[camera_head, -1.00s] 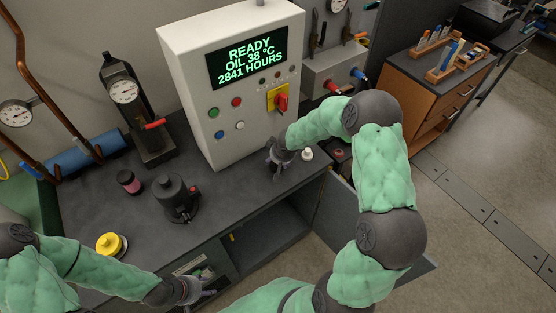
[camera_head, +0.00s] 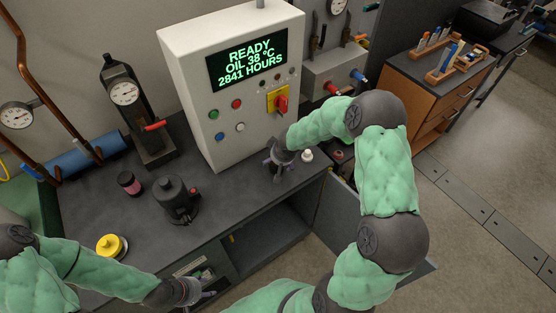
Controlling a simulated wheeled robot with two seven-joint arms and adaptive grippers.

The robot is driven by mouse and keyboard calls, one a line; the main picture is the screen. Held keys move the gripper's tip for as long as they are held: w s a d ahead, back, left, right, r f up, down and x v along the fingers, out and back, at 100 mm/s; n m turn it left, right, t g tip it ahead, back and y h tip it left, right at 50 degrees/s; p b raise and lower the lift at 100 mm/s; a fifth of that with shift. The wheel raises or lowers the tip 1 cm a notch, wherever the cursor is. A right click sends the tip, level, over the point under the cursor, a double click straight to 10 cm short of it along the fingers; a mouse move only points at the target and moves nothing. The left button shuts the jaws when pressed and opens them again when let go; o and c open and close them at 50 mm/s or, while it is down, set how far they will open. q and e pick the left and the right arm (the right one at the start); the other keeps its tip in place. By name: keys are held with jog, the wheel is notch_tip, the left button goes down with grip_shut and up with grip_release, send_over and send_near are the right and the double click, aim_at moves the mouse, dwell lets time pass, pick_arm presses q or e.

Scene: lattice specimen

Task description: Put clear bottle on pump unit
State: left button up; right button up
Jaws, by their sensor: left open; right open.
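A small white-capped bottle (camera_head: 307,155) stands on the dark bench near its right end; it is too small to tell whether its body is clear. My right gripper (camera_head: 274,168) is open and pointing down at the bench, just left of that bottle and apart from it. A black cylindrical unit with a red part (camera_head: 176,200), which looks like the pump unit, stands on the bench left of the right gripper. My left gripper (camera_head: 205,294) is open and empty low in the view, by the bench's front edge.
A large white control cabinet (camera_head: 190,60) stands behind the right gripper. A dark pink jar (camera_head: 129,182), a yellow-lidded item (camera_head: 111,246) and a gauge stand (camera_head: 140,115) are on the bench. An open cupboard (camera_head: 265,240) lies below the front edge.

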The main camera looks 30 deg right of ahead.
jog(key=p+v, duration=0.2)
jog(key=v, duration=0.9)
